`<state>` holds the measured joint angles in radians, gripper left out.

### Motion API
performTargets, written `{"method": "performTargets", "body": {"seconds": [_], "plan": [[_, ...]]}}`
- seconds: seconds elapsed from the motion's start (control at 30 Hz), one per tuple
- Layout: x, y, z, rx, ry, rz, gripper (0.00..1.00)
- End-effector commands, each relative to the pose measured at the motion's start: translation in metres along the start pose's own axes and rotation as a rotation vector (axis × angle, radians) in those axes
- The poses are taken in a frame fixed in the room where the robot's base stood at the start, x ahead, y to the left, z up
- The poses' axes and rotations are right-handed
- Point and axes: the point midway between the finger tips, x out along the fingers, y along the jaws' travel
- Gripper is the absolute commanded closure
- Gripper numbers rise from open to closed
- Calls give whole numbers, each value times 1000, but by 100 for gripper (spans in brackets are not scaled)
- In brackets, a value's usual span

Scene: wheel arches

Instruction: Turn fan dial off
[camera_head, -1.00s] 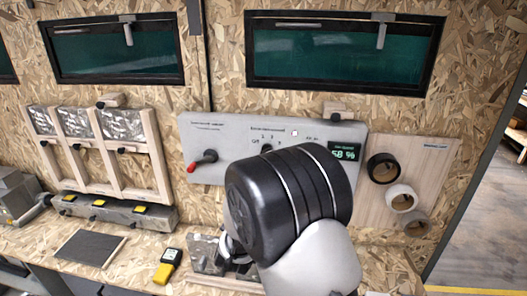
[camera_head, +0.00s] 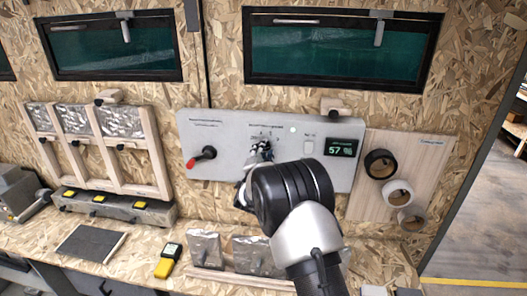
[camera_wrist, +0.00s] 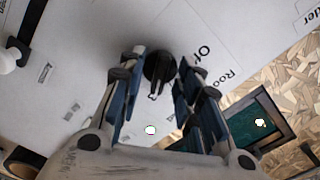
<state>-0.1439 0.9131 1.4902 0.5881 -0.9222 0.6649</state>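The fan dial (camera_wrist: 160,64) is a round black knob with a pointer grip on the light grey control panel (camera_head: 230,130). In the wrist view it sits between the two fingertips of my gripper (camera_wrist: 158,68), which are apart, one on each side. White panel shows between knob and fingers, so I see no clear grip. In the head view my gripper (camera_head: 262,152) reaches the panel at the dial's scale marks, and gripper and wrist mostly hide the dial.
A red-tipped lever (camera_head: 201,157) is left of the dial. A display (camera_head: 340,148) reading 57 % is on the right. Foil pouches (camera_head: 204,248) and a yellow-black device (camera_head: 168,261) lie on the bench below.

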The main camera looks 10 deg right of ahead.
Motion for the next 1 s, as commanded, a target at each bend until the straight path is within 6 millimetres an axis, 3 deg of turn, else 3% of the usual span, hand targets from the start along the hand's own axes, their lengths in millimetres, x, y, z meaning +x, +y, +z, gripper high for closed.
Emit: {"method": "performTargets", "body": {"seconds": [0.27,0.73,1.0], "plan": [[2,0,0,0,0,-1,68],[1,0,0,0,0,-1,99],[1,0,0,-1,0,0,100]]}}
